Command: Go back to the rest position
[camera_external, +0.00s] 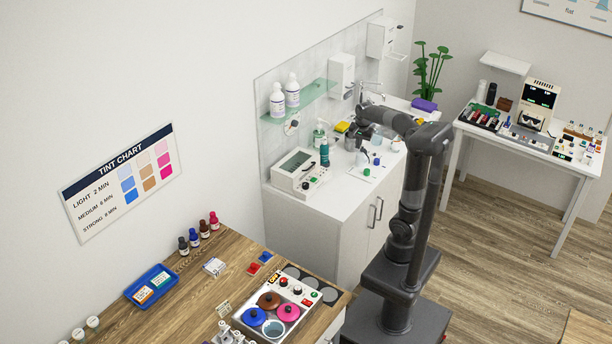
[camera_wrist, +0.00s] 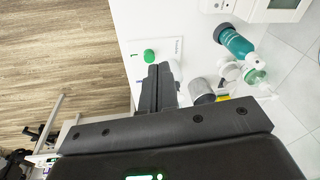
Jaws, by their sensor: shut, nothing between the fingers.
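My arm reaches from its column over the white counter (camera_external: 335,203) in the external view. My gripper (camera_external: 356,136) is above the back part of the counter, beside the sink area. In the wrist view my gripper (camera_wrist: 161,72) has its two dark fingers together, with nothing seen between them. A green round cap (camera_wrist: 150,56) lies beyond the fingertips on a white card (camera_wrist: 170,47). A teal bottle (camera_wrist: 235,42) and a grey cylinder (camera_wrist: 202,90) are to the right of the fingers. Whether the fingers touch the counter cannot be told.
The teal bottle (camera_external: 324,152) stands behind a white device (camera_external: 299,172). A glass shelf (camera_external: 303,99) with white bottles is on the wall. A wooden table (camera_external: 190,305) is at the front left, a white table (camera_external: 500,138) at the right. Open floor lies between.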

